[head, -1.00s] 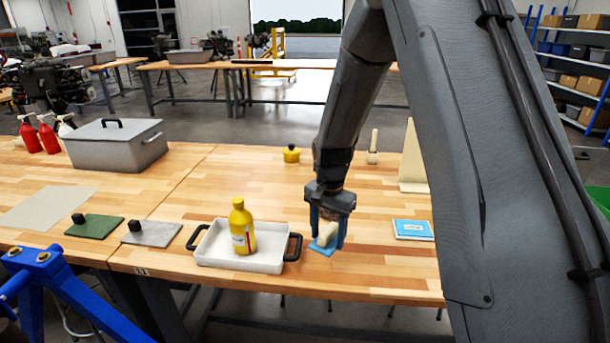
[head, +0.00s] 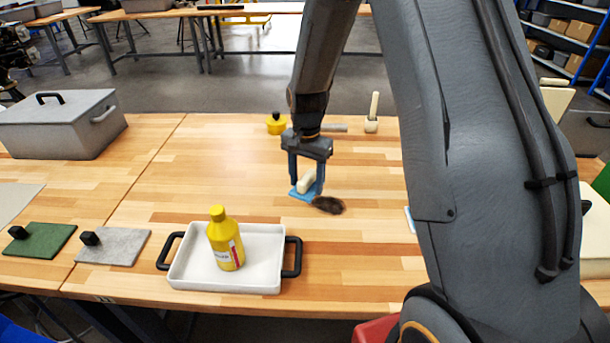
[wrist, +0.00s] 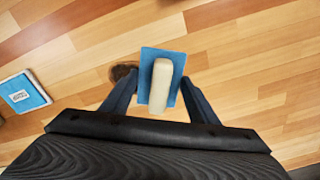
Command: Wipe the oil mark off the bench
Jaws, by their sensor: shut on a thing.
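The oil mark (head: 328,205) is a dark brown patch on the wooden bench (head: 230,180), right of my gripper in the head view. In the wrist view the mark (wrist: 122,72) shows partly, at the left behind a finger. My gripper (head: 306,183) is shut on a cream-handled wiper (wrist: 161,82) with a blue pad. The pad (head: 304,191) is at or just above the bench, beside the mark's left edge. I cannot tell whether it touches the wood.
A white tray (head: 185,270) with black handles holds a yellow bottle (head: 225,240) near the front edge. A grey box (head: 60,125), a green pad (head: 40,241) and a grey pad (head: 112,247) lie left. A yellow pot (head: 276,125) and a cream-handled brush (head: 372,115) stand behind.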

